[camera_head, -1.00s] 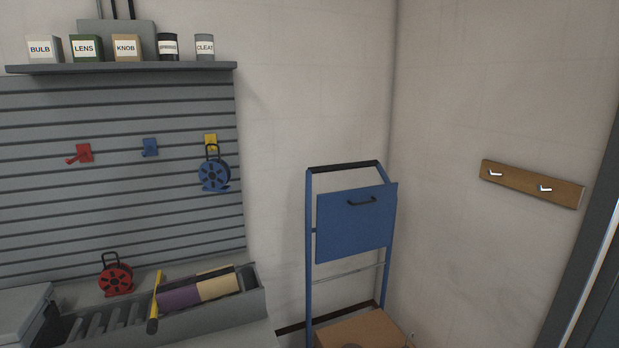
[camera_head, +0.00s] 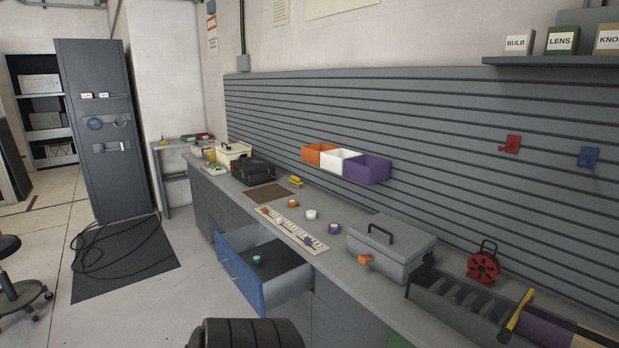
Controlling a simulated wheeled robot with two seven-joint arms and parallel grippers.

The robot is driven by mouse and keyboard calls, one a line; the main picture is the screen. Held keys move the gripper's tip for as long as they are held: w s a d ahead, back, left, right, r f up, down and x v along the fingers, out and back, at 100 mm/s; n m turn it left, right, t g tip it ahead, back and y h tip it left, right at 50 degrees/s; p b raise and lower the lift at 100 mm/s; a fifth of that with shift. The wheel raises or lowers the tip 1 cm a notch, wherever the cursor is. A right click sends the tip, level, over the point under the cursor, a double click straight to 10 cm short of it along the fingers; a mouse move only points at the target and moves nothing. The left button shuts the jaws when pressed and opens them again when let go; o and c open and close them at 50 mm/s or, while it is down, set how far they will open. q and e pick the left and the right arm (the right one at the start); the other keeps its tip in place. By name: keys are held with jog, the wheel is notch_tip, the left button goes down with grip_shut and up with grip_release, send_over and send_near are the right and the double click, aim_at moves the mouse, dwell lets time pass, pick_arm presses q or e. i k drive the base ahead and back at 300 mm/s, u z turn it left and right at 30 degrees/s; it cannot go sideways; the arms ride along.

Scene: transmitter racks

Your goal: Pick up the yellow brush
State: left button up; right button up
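A small yellow object (camera_head: 296,181) lies on the grey bench, beside a brown mat, and may be the brush. It is too small to make out bristles. A longer yellow-handled thing (camera_head: 519,309) rests tilted across the slotted grey tray at the lower right. I cannot tell which of the two is the yellow brush. Neither of my grippers shows in the view.
The long bench (camera_head: 345,213) carries a grey toolbox (camera_head: 390,250), a red reel (camera_head: 484,265) and tape rolls. A blue-fronted drawer (camera_head: 239,275) stands open. A dark ribbed thing (camera_head: 246,333) is at the bottom. Cable lies on a floor mat (camera_head: 125,287); pale floor is clear beside it.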

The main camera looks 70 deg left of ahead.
aim_at(294, 181)
jog(key=u, duration=3.65)
jog(key=i, duration=6.1)
